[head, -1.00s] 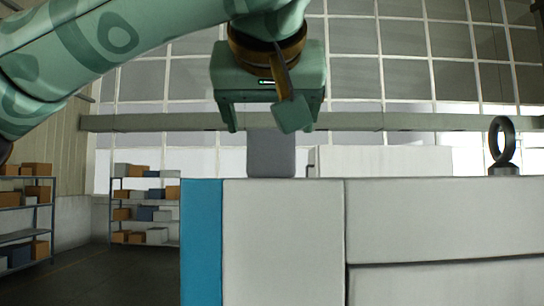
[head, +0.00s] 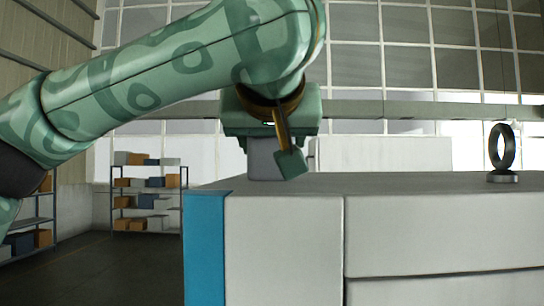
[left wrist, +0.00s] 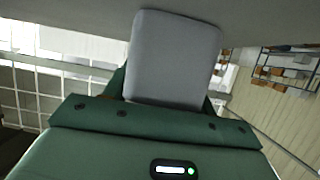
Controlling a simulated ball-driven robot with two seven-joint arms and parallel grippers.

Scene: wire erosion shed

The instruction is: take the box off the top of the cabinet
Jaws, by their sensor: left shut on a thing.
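A grey box (head: 262,160) stands at the top of the white cabinet (head: 284,255), near its blue left edge strip. My left gripper (head: 268,142) points down over the box and is shut on its upper part. In the left wrist view the box (left wrist: 175,60) sits between the green fingers, its far end close to the cabinet top. I cannot tell whether it still touches that top. My right gripper is not in view.
A dark ring on a round base (head: 502,152) stands on the cabinet top at the right. The top between it and the box is clear. Shelves with cartons (head: 147,195) stand behind at the left. A pale block (head: 380,153) is behind the cabinet.

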